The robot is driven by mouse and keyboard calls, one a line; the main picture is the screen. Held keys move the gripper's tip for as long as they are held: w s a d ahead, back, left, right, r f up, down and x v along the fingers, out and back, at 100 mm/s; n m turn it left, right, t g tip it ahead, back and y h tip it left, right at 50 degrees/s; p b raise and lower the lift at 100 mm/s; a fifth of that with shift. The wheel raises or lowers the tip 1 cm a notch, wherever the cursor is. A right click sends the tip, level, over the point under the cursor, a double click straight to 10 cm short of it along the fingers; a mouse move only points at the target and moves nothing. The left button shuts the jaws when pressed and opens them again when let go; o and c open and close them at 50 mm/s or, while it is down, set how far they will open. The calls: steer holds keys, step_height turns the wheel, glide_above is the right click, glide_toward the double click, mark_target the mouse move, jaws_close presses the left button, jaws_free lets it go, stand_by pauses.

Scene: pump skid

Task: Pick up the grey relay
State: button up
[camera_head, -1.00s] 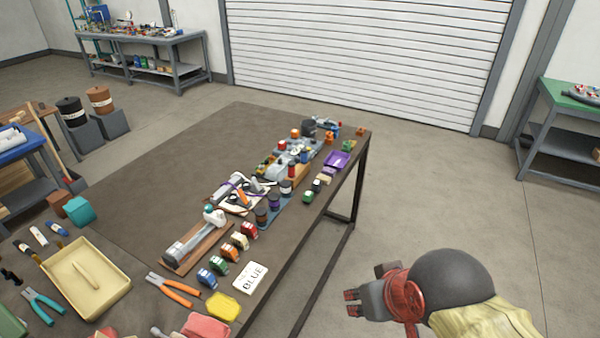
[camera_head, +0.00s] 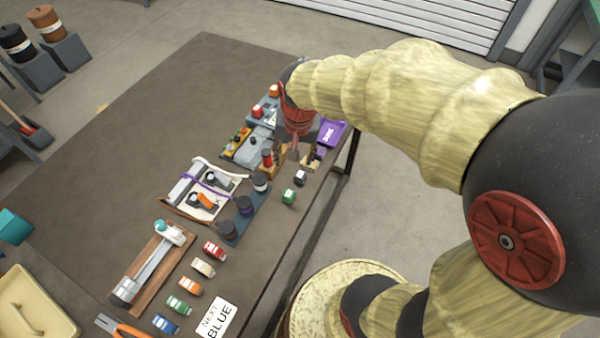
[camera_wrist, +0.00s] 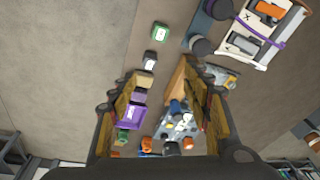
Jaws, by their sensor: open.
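The small dark grey relay with a pale label (camera_head: 300,177) stands near the table's right edge, just beyond a green relay (camera_head: 289,197). In the wrist view the grey relay (camera_wrist: 150,61) shows slightly ahead of my left finger's tip, with the green relay (camera_wrist: 161,32) further up. My gripper (camera_head: 296,152) is over the table's right side, beyond the grey relay, pointing down. In the wrist view my gripper (camera_wrist: 160,72) is open, its fingers wide apart with nothing held between them.
A tan block (camera_wrist: 144,78) and a purple tray (camera_wrist: 132,115) lie by my left finger. Dark cylinders (camera_head: 244,206) stand on a blue-grey strip. A row of coloured relays (camera_head: 203,267) and a BLUE card (camera_head: 217,317) are nearer.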

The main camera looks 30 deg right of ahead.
steer(key=m+g+p, duration=0.1)
steer(key=m, duration=0.1)
glide_toward(300, 174)
steer(key=f, duration=0.1)
steer(key=f+m, duration=0.1)
steer(key=f, duration=0.1)
steer(key=f+m+g+p, duration=0.1)
steer(key=f, duration=0.1)
steer(key=shift+w+f, duration=0.15)
steer(key=shift+w, duration=0.2)
steer(key=shift+w+d+f+b, duration=0.15)
steer(key=shift+f+b, duration=0.35)
steer(key=shift+f, duration=0.85)
steer(key=shift+w+d+f+b, duration=0.1)
steer(key=shift+f+b, duration=0.35)
steer(key=shift+f, duration=0.85)
steer(key=shift+c, duration=1.3)
steer(key=c, duration=0.8)
steer(key=shift+c, duration=0.3)
